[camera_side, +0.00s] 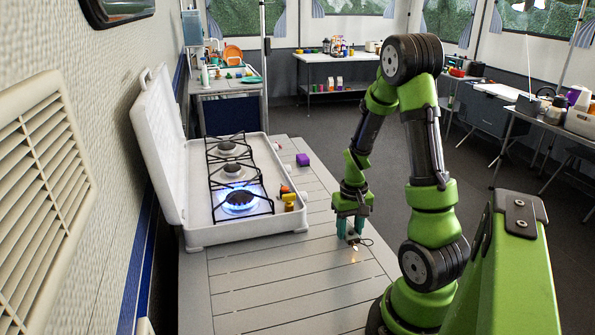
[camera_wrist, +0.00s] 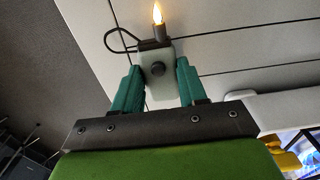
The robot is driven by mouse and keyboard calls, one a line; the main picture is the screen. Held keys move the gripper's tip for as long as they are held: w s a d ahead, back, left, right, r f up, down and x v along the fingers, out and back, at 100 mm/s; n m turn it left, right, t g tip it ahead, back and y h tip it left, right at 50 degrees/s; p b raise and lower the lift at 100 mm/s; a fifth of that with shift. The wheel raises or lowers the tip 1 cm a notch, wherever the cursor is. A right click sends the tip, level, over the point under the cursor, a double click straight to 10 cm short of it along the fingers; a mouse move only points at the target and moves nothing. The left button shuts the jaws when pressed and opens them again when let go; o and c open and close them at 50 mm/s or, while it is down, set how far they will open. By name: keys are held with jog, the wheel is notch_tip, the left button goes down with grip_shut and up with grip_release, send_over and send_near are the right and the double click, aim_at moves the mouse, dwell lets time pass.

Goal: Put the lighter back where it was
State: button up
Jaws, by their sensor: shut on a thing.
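My gripper (camera_side: 350,227) points down over the slatted table, to the right of the stove. Its teal fingers are shut on the lighter (camera_side: 354,238), and I cannot tell whether the lighter touches the table. In the wrist view, the lighter (camera_wrist: 157,80) has a pale body with a dark round button, a dark nozzle and a black loop. It sits between the fingertips (camera_wrist: 158,72), with a small yellow flame (camera_wrist: 157,13) at its nozzle. The white stove (camera_side: 252,232) stands with its lid raised, and blue flame burns on its front burner (camera_side: 240,199).
The slatted table (camera_side: 275,283) is clear in front of the stove. Yellow (camera_side: 290,201) and orange (camera_side: 285,189) items sit at the stove's right edge. Other cluttered tables stand farther off.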

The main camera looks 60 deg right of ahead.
aim_at(349, 231)
jog(key=shift+f, duration=0.5)
jog(key=o, duration=1.1)
jog(key=shift+f, duration=0.1)
jog(key=shift+c, duration=0.2)
notch_tip(349, 231, up, 12)
jog(key=w+a+r+n+t+y, duration=0.1)
jog(key=a+r, duration=0.5)
jog(key=a, duration=0.6)
jog(key=w+a+r+n+t+y, duration=0.1)
jog(key=a+r+n+t, duration=0.3)
jog(key=a, duration=0.9)
notch_tip(349, 231, up, 2)
jog(key=shift+w+a+r+t, duration=0.1)
jog(key=shift+w+a+t, duration=0.15)
jog(key=shift+t, duration=0.85)
